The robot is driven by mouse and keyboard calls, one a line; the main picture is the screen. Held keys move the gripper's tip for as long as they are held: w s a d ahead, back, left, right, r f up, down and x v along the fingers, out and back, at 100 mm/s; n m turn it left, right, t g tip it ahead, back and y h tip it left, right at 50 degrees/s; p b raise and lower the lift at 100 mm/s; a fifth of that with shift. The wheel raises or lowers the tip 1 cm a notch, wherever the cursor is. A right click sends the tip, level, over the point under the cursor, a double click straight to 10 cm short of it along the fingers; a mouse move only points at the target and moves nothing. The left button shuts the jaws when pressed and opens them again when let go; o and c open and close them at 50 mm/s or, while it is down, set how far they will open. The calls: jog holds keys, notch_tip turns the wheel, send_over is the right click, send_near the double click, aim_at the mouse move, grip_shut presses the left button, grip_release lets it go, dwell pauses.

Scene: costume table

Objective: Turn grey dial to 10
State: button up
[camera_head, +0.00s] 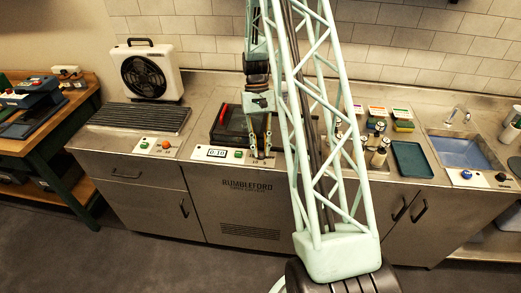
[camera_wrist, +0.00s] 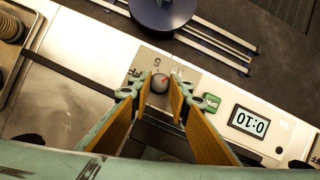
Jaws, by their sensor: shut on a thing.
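The grey dial (camera_wrist: 158,84) sits on a pale scale plate (camera_wrist: 147,62) in the wrist view, with a red pointer mark slanting toward the upper right. A 5 shows on the plate; the other figures are too small or covered to read surely. My gripper (camera_wrist: 156,88) is shut on the dial, one wood-lined finger on each side. In the head view my gripper (camera_head: 262,153) points down at the front control strip of the counter, and its fingers hide the dial. The display (camera_wrist: 248,121) beside the dial reads 0:10, upside down in the wrist view.
A green button (camera_wrist: 211,101) lies between the dial and the display. A black tray (camera_head: 228,124) with a red item is behind my gripper. A fan (camera_head: 147,72) stands at the left. Canisters (camera_head: 378,158), a green tray (camera_head: 411,160) and a sink (camera_head: 458,152) are at the right.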

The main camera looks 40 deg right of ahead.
dwell(0.3)
jog(key=o, duration=0.9)
jog(key=shift+c, duration=0.2)
jog(key=shift+r, duration=0.15)
jog(key=v, duration=1.1)
jog(key=shift+r, duration=0.3)
jog(key=shift+d+r, duration=0.1)
